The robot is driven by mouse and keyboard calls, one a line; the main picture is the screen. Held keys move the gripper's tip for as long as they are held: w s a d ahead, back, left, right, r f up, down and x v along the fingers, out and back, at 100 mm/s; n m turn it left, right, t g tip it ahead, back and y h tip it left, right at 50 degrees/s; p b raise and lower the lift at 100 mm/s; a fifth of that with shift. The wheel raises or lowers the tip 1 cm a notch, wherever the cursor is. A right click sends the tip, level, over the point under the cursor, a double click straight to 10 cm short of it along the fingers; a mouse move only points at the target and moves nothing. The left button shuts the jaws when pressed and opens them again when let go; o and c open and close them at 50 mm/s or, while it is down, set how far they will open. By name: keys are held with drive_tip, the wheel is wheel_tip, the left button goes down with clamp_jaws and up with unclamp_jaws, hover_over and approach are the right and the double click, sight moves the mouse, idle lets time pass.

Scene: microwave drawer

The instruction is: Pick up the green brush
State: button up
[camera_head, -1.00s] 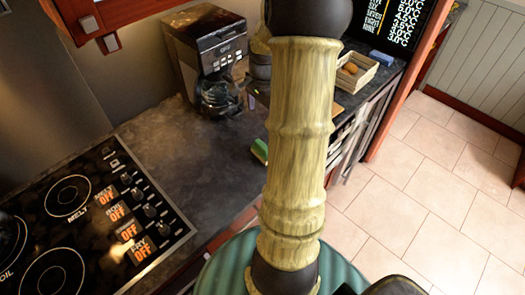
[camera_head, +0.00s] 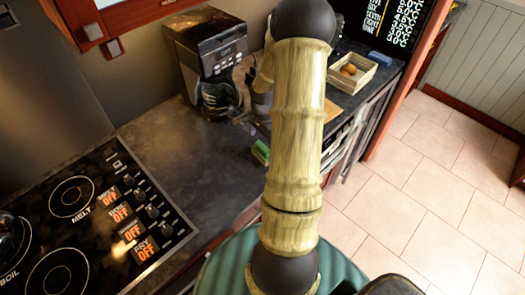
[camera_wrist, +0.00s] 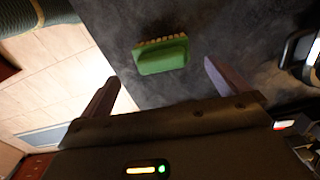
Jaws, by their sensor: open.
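The green brush (camera_wrist: 161,56), with pale bristles along one long side, lies on the dark countertop near its edge in the wrist view. In the head view the brush (camera_head: 261,152) shows partly, beside my arm, which hides the rest. My gripper (camera_wrist: 160,78) is open and empty in the wrist view. Its two fingers are spread apart, with the brush beyond the gap between the fingertips, and I see no contact. In the head view my arm hides most of the gripper.
A coffee maker (camera_head: 212,70) stands behind the brush on the counter. A stove top (camera_head: 95,215) is at left. A wooden crate (camera_head: 352,72) and a blue block (camera_head: 381,58) sit at the far right. The counter (camera_head: 190,155) between stove and brush is clear.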

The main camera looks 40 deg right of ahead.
sight(263, 146)
drive_tip(key=shift+f, duration=0.5)
drive_tip(key=shift+f, duration=0.1)
drive_tip(key=shift+w+a+f+p, duration=0.15)
drive_tip(key=shift+f+p, duration=0.85)
drive_tip(key=shift+f, duration=1.5)
drive_tip(key=c, duration=1)
drive_tip(key=shift+r, duration=0.1)
